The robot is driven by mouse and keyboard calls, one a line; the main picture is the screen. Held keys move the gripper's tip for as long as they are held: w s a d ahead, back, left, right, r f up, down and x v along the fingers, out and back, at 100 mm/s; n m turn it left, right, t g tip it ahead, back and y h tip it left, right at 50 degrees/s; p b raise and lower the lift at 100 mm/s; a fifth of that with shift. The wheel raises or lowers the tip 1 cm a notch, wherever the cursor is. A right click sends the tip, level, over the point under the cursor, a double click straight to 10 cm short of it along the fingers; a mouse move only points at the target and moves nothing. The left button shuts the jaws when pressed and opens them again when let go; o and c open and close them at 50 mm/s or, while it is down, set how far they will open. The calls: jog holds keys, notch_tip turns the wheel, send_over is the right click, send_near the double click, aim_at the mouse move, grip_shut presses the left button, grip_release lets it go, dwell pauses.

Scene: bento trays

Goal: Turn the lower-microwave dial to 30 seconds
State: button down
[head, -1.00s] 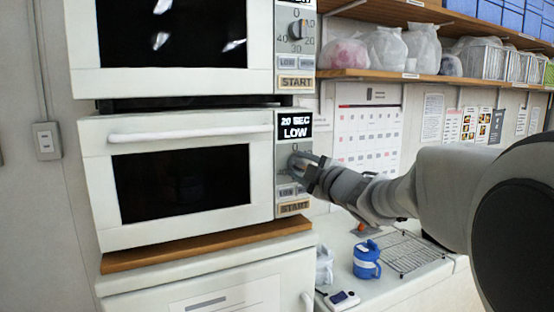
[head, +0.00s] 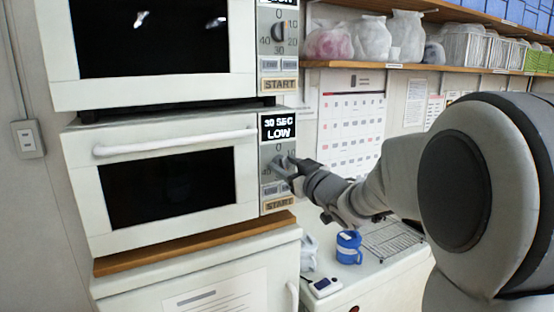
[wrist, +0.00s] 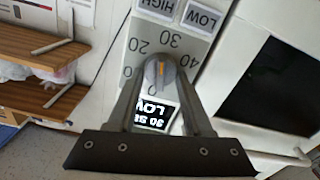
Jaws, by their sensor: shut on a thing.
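The lower microwave (head: 165,128) has a white door with a dark window and a control panel on its right side. Its display (head: 279,127) reads 30 SEC LOW. The dial (wrist: 160,70) is grey with an orange mark and shows in the wrist view, where the panel appears upside down. My gripper (head: 283,165) is at the dial, and its two fingers (wrist: 161,82) are shut on the dial from both sides. In the head view my gripper hides most of the dial. LOW and HIGH buttons and a START button (head: 278,205) are below it.
An upper microwave (head: 150,95) stands above. A counter at right holds a blue mug (head: 349,247), a small device (head: 325,288) and a wire rack (head: 395,238). A wooden shelf (head: 455,69) with bags and baskets runs along the wall above my arm.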

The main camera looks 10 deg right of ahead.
jog(key=shift+m+p, duration=0.5)
jog(key=shift+m, duration=0.6)
jog(key=shift+c, duration=1.6)
grip_release()
